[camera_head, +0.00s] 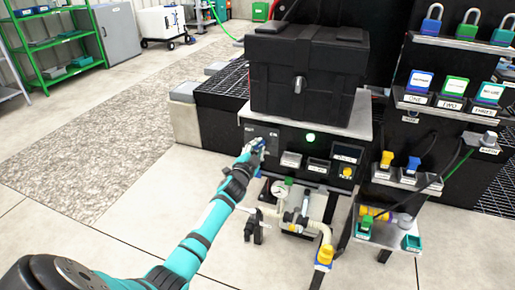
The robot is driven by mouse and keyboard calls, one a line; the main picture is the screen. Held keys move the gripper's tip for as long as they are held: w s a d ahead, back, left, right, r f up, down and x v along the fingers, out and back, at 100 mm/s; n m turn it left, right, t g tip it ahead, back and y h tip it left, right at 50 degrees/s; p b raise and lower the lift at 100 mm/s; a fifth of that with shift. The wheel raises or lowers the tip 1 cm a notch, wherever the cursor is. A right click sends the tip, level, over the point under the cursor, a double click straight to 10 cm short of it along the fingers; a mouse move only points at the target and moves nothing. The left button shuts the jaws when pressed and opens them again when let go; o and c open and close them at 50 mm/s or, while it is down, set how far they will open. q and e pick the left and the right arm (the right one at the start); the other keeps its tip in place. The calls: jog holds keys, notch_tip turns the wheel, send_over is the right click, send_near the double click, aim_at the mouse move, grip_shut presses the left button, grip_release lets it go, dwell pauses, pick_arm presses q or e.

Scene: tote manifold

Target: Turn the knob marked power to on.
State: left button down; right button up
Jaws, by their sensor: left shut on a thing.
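A black control panel (326,143) runs along the front of the bench under a large black tote. My left arm reaches in from the lower left. My left gripper (258,146) is at the panel's left part, shut on a small knob there. The gripper mostly hides this knob, and I cannot make out its marking or which way it points. A round lamp (310,138) on the panel glows green. A yellow knob (347,171) sits farther right on the panel. My right gripper is not in view.
The black tote (307,72) stands on top of the bench. Pipes with a gauge and valves (296,205) are below the panel. At right is a rack (449,103) with padlocks and labelled blocks. The floor at left is clear.

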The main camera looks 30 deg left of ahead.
pick_arm(q)
jog(key=c, duration=1.3)
grip_release()
jog(key=v, duration=1.2)
jog(key=shift+d, duration=0.1)
